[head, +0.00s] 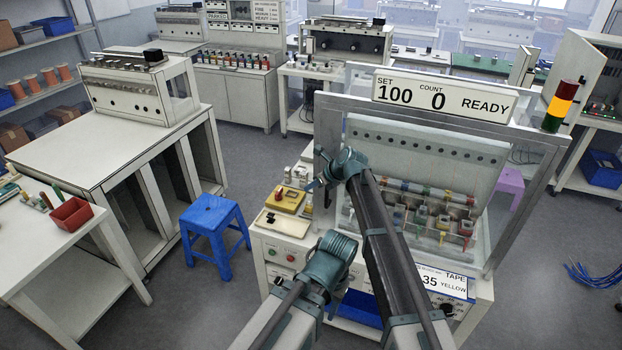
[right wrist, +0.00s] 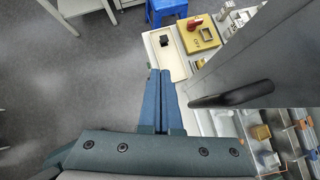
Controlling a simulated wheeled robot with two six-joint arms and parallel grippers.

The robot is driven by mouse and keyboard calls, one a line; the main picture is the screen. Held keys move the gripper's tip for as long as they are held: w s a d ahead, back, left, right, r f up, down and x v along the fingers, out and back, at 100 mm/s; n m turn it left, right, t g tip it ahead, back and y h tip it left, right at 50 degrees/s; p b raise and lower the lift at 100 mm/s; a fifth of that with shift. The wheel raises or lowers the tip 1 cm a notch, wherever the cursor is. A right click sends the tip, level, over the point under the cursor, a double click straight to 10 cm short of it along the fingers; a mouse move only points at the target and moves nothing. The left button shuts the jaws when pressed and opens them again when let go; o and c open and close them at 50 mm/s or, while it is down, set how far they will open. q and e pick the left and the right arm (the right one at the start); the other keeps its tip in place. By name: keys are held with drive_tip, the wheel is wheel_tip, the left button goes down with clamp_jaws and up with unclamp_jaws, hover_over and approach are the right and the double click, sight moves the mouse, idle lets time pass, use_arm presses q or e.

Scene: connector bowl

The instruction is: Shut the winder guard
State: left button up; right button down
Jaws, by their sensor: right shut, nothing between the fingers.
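The winder (head: 385,265) stands right of centre in the head view, under a sign reading 100, 0 and READY. Its guard has a grey metal frame (head: 530,185) with a clear pane, through which spools and coloured parts show. In the right wrist view a grey bar of the guard (right wrist: 245,65) carries a dark handle (right wrist: 235,96). My right gripper (head: 314,186) is at the winder's left side, beside the guard's left edge. Its fingers (right wrist: 167,74) are together and empty, left of the handle and apart from it. How far the guard stands open is unclear. My left gripper is not visible.
A yellow block (head: 286,199) and a pale tray (head: 278,221) lie on the winder's left ledge. A blue stool (head: 212,222) stands on the floor to the left. A white bench (head: 95,145) stands further left. Floor between stool and winder is clear.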

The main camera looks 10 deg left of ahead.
drive_tip(key=s+r+p, duration=0.4)
drive_tip(key=s+r, duration=0.1)
drive_tip(key=s, duration=0.1)
drive_tip(key=shift+a+r, duration=0.25)
drive_tip(key=shift+a, duration=0.05)
drive_tip(key=s+d+f+n+g+h, duration=0.2)
drive_tip(key=s+d+f+n+h, duration=0.15)
drive_tip(key=s+d+n, duration=1.15)
drive_tip(key=s+d+f+n+g+h, duration=0.15)
drive_tip(key=s+d+n+h, duration=0.25)
drive_tip(key=s+d+n, duration=1.1)
drive_tip(key=s+a+f+b, duration=0.1)
drive_tip(key=a+f+b, duration=0.2)
drive_tip(key=f+b, duration=0.4)
drive_tip(key=s+a+f+m+h+b, duration=0.1)
drive_tip(key=a+f+b, duration=0.2)
drive_tip(key=f+b, duration=0.3)
drive_tip(key=shift+s+a+f+m+g+b, duration=0.3)
drive_tip(key=shift+s+a+f+g+b, duration=0.1)
drive_tip(key=shift+f, duration=0.35)
